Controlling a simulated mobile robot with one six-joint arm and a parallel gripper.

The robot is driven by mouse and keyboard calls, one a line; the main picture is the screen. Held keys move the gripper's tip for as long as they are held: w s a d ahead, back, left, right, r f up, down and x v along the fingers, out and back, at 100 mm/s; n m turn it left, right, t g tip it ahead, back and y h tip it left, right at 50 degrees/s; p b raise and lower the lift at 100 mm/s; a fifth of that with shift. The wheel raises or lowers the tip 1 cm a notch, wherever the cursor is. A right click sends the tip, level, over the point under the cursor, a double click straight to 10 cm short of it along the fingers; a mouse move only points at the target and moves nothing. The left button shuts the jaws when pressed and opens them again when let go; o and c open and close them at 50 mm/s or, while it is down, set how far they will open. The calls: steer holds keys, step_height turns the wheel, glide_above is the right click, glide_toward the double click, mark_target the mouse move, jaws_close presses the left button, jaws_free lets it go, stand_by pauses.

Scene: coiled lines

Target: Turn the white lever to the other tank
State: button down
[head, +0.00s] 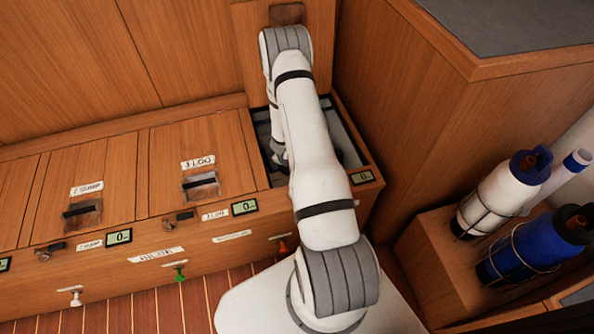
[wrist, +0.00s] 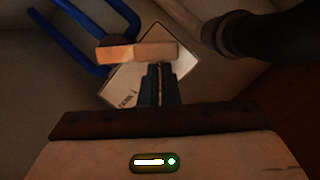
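The white lever (wrist: 135,53) shows in the wrist view as a pale bar, warm in the dim light. It lies nearly crosswise over a white plate (wrist: 125,82) with small dark lettering I cannot read. My gripper (wrist: 160,68) points at the lever's right part; its dark fingers are close together with nothing visible between them. The fingertips are at the bar's lower edge, and I cannot tell whether they touch it. In the head view my arm reaches down into the open locker (head: 262,135) at the bench's right end, hiding the lever and most of the gripper.
In the wrist view, blue hoses (wrist: 84,28) run at upper left and a thick black hose (wrist: 270,35) at upper right. Locker walls are close around the gripper. Closed lids (head: 205,140) lie left. Bottles (head: 500,195) stand in a rack at right.

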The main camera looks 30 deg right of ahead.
steer(key=shift+a+r, duration=0.1)
steer(key=shift+a, duration=0.4)
steer(key=p+v, duration=0.4)
steer(key=v, duration=0.6)
steer(key=shift+d, duration=0.1)
